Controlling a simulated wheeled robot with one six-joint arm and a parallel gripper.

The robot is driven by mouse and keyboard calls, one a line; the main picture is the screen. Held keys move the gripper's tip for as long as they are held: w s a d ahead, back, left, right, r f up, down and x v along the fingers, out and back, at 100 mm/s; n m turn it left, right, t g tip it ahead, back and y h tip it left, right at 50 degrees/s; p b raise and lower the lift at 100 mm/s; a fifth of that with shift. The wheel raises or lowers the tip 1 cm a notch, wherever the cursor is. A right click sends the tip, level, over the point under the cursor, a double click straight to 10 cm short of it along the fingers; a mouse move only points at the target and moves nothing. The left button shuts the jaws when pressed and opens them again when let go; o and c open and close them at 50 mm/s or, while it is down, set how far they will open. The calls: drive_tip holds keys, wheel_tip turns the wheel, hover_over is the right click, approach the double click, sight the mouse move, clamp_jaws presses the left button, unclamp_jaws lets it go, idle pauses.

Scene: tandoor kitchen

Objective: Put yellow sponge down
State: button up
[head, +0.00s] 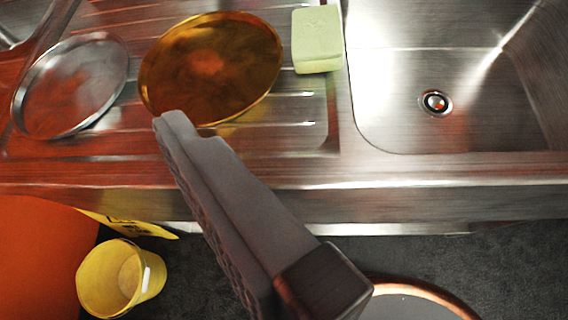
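A pale yellow-green block, which looks like the yellow sponge (318,42), is at the top of the view, on the ribbed steel drainboard (315,135) beside the sink's left rim. My gripper (188,130) reaches up from the lower right, its grey tip over the drainboard's front part, below and left of the sponge. The gripper is apart from the sponge in the picture. I see nothing held at its tip. Its fingers overlap in this view, so I cannot make out a gap between them.
A brass round tray (212,65) lies just beyond my gripper tip. A steel round tray (72,85) lies left of it. The sink basin (440,50) at right is empty, with a drain. A yellow bucket (120,278) stands on the dark floor below the counter edge.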

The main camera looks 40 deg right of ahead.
drive_tip(key=s+a+n+t+y, duration=0.2)
drive_tip(key=s+a+n+t, duration=0.1)
drive_tip(key=s+a+n, duration=0.2)
drive_tip(key=shift+s+a+r+n+t, duration=0.2)
drive_tip(key=shift+s+n+t, duration=0.1)
drive_tip(key=shift+s+n, duration=0.25)
idle(1.0)
